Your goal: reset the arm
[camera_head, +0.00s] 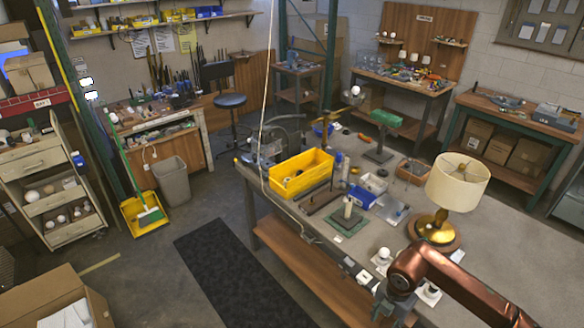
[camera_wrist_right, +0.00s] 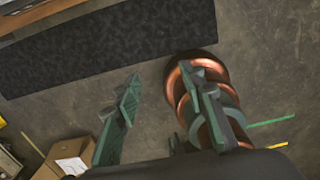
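My right arm (camera_head: 455,285) is copper-coloured and comes in from the lower right in the head view, bent over the front edge of the workbench. A copper part of my own body is behind the right-hand finger. My left gripper is not in view. A lamp (camera_head: 457,182) with a cream shade and brass base stands upright on the bench, behind my right arm.
The workbench (camera_head: 510,255) holds a yellow bin (camera_head: 302,172), a white bulb (camera_head: 384,253) near the front edge and several small parts. A black mat (camera_head: 235,275) lies on the floor, also seen in the wrist view (camera_wrist_right: 110,45). A cardboard box (camera_head: 55,300) stands lower left.

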